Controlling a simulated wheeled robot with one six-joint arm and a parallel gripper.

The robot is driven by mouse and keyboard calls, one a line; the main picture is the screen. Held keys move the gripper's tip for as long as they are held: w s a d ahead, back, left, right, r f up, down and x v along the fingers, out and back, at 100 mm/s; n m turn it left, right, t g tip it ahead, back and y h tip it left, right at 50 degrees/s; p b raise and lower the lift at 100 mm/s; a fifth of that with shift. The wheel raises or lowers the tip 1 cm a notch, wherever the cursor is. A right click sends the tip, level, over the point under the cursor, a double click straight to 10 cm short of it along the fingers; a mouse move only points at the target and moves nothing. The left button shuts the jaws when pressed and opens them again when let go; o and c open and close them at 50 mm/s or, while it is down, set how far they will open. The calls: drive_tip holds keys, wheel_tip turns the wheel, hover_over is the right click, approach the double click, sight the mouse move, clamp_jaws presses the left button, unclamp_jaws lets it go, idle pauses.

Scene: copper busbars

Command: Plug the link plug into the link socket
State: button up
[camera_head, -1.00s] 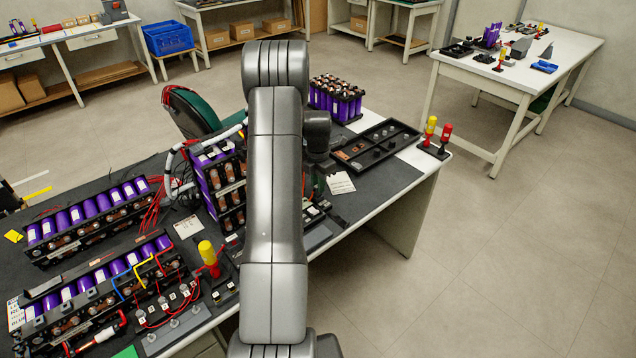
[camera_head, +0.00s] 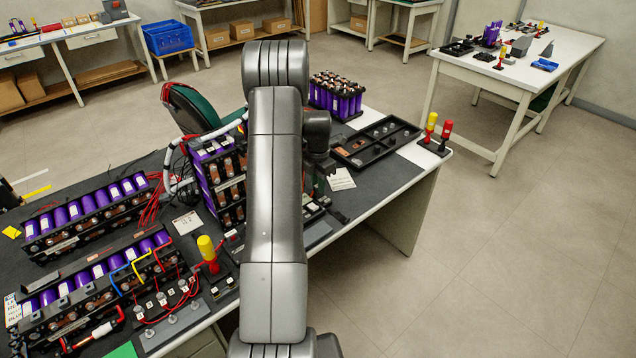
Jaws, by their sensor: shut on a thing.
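My arm covers the middle of the view. Only a dark part of my gripper (camera_head: 321,178) shows past its right side, above the mat near the bench's front edge. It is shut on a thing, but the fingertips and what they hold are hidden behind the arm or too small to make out. I cannot pick out the link plug or the link socket for certain. Black fixtures (camera_head: 314,208) lie just below the gripper and are partly covered by my arm.
Purple-celled battery modules (camera_head: 90,215) and looped red cables fill the bench's left. A battery stack (camera_head: 225,180) stands close left of my arm. A black tray (camera_head: 402,147) and red and yellow upright tools (camera_head: 446,130) are at right. The mat (camera_head: 385,185) is clear below the tray.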

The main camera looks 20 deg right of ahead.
drive_tip(key=shift+s+f+b, duration=0.2)
drive_tip(key=shift+f+b, duration=0.2)
drive_tip(key=shift+f, duration=0.2)
drive_tip(key=o, duration=0.9)
drive_tip(key=shift+r, duration=0.1)
drive_tip(key=shift+r, duration=0.1)
drive_tip(key=shift+w+r+p, duration=0.25)
drive_tip(key=shift+r+p, duration=0.25)
drive_tip(key=shift+r, duration=0.05)
drive_tip(key=shift+w+r+p, duration=0.1)
drive_tip(key=shift+r+p, duration=1.1)
drive_tip(key=shift+r, duration=1.2)
